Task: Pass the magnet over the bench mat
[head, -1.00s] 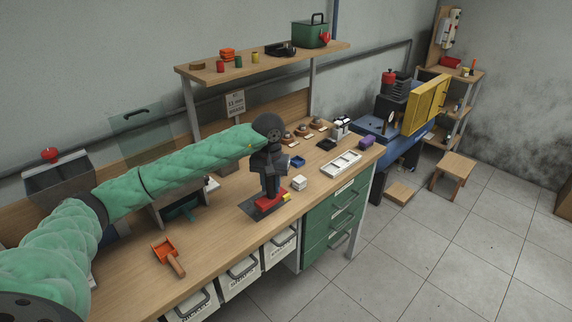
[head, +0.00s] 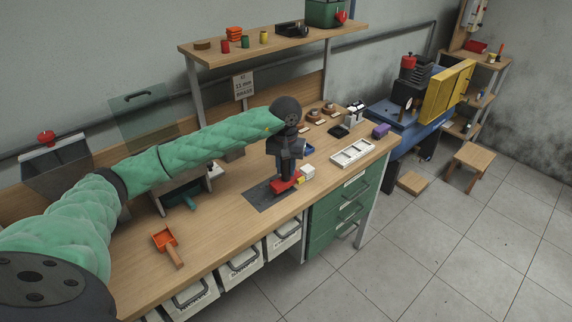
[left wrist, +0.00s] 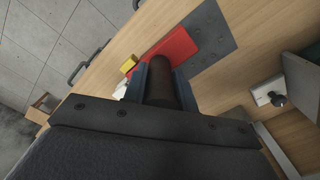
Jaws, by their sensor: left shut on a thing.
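My left gripper (head: 287,160) is shut on the dark upright handle of the red magnet (head: 284,186). The magnet's flat red base is at the lower end of the handle, over the right part of the dark grey bench mat (head: 259,200). I cannot tell whether the base touches the mat. In the left wrist view the dark handle stands between the fingers (left wrist: 162,85), with the red base (left wrist: 180,45) beyond it and bare mat (left wrist: 213,35) beside it. The magnet and gripper hide part of the mat. My right gripper is not in view.
A white box (head: 307,173) and a small yellow block stand just right of the magnet. A white tray (head: 352,152) lies farther right. An orange scoop (head: 167,243) lies on the bench to the left. The bench between scoop and mat is clear.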

